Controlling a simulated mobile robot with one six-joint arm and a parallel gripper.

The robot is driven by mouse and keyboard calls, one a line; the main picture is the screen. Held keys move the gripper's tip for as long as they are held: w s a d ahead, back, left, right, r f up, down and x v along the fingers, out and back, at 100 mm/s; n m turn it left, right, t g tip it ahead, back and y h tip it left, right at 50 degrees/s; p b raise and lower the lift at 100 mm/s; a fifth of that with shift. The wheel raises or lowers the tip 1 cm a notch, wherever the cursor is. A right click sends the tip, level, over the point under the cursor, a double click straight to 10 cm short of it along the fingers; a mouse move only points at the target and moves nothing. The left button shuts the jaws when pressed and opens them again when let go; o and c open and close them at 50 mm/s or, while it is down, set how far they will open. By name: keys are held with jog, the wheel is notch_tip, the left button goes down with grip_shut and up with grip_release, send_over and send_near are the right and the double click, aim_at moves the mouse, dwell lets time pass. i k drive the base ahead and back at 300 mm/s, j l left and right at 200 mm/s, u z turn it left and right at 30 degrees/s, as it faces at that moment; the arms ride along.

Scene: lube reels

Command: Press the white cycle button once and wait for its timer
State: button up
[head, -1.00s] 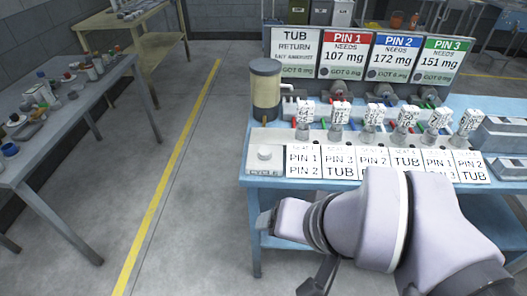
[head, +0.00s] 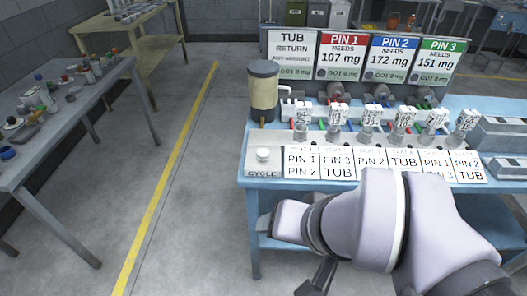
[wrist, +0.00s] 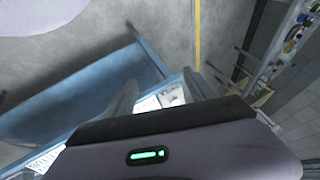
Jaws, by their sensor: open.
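The white cycle button (head: 263,154) is a round knob on a pale box at the front left corner of the blue bench (head: 252,183). The label CYCLE (head: 262,174) is on the box front below it. My gripper (wrist: 162,92) shows in the wrist view with its two fingers apart and nothing between them. A pale box with a white patch (wrist: 170,97) shows beyond the fingers; I cannot tell if it is the button's box. In the head view my arm is in front of the bench, apart from the button, and hides part of the bench front. No timer display is readable.
Several white tagged valves (head: 370,120) stand in a row right of the button. A beige cylinder (head: 264,90) stands behind it. Signs at the back include a red PIN 1 sign (head: 342,57). A grey table (head: 95,110) stands left; the floor between is clear.

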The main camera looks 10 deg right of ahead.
aim_at(262, 153)
jog(key=i+j+z, duration=0.15)
jog(key=j+z, duration=0.65)
jog(key=i+j+z, duration=0.1)
jog(key=j+z, duration=0.75)
